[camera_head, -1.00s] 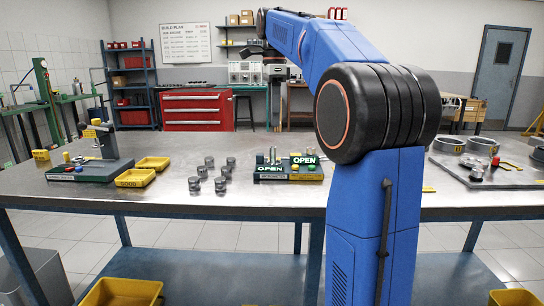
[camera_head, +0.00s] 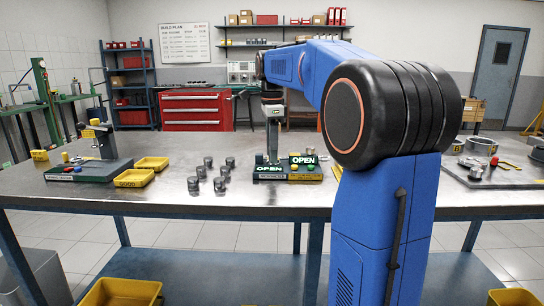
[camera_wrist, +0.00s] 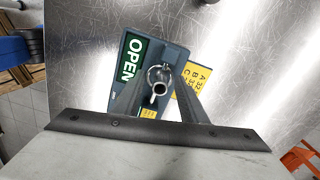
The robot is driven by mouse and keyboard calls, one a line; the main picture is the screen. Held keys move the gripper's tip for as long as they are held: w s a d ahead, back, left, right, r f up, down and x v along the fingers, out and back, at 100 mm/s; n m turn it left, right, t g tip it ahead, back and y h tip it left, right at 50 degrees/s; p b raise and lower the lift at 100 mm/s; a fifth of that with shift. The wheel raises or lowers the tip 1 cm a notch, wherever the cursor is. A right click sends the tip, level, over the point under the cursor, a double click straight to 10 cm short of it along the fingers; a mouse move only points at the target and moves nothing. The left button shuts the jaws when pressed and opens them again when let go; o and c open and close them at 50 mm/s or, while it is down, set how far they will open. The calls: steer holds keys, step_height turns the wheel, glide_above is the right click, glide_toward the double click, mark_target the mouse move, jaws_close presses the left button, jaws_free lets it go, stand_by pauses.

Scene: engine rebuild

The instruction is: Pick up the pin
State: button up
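The small dark green station (camera_head: 271,179) with lit OPEN signs stands on the steel bench. In the wrist view its top (camera_wrist: 166,52) lies below my gripper. My gripper (camera_head: 272,161) points straight down over the station's left part. In the wrist view my gripper's two dark fingers (camera_wrist: 160,82) stand apart on either side of a round, hollow metal piece, seen end-on, which looks like the pin (camera_wrist: 160,89). A thin metal ring shows just above it. I see no clear contact between fingers and pin. In the head view the gripper hides the pin.
Several metal pistons (camera_head: 220,183) stand on the bench left of the station. Yellow trays (camera_head: 135,178) and a second fixture (camera_head: 82,170) lie farther left. A plate with metal rings (camera_head: 500,172) is at the right. Bench between pistons and station is bare.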

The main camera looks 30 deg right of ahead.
steer(key=shift+c, duration=0.6)
jaws_close()
